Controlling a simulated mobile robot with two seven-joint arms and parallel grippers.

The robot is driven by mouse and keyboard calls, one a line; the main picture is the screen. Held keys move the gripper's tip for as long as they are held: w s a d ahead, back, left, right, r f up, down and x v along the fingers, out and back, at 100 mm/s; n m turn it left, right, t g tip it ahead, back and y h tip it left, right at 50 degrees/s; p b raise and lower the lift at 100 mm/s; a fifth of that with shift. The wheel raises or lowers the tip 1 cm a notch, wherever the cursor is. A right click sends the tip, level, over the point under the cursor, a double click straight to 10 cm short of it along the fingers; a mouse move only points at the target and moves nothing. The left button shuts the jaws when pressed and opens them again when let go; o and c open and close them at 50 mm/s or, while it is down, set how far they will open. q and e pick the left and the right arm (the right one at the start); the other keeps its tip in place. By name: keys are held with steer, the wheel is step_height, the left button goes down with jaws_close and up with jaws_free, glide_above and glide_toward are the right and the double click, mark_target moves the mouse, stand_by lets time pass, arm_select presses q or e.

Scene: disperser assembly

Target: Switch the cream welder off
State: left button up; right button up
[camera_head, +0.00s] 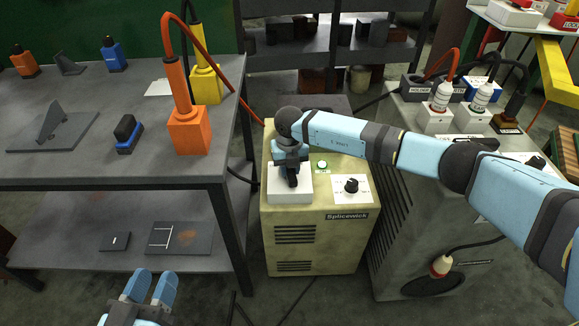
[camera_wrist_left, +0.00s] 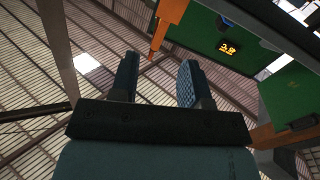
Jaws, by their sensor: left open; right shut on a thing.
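The cream welder (camera_head: 316,236), labelled Splicewick, stands on the floor in the middle of the head view. On its top are a white switch plate (camera_head: 290,190), a lit green lamp (camera_head: 322,165) and a black knob (camera_head: 352,186) on a white panel. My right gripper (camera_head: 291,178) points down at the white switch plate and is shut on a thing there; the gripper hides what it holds. My left gripper (camera_head: 150,290) is open and empty at the lower left, in front of the table. Its two fingers also show in the left wrist view (camera_wrist_left: 158,85).
A grey table (camera_head: 70,165) on the left bears an orange block (camera_head: 188,130), a yellow block (camera_head: 206,82) and other tools. A grey machine (camera_head: 410,235) with a cabled plug stands close on the right. Shelves stand behind. Bare floor lies in front of the welder.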

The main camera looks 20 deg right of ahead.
steer(key=n, duration=0.2)
steer(key=shift+r+n, duration=0.1)
steer(key=shift+n, duration=0.3)
steer(key=n, duration=1.1)
steer(key=shift+n+b, duration=0.3)
arm_select(q)
steer(key=shift+d+r, duration=0.1)
steer(key=shift+r, duration=0.4)
arm_select(e)
steer(key=shift+n, duration=0.6)
arm_select(q)
steer(key=shift+r+h, duration=0.1)
steer(key=shift+h, duration=0.2)
steer(key=shift+s, duration=0.1)
steer(key=shift+f, duration=0.25)
arm_select(e)
steer(key=o, duration=0.9)
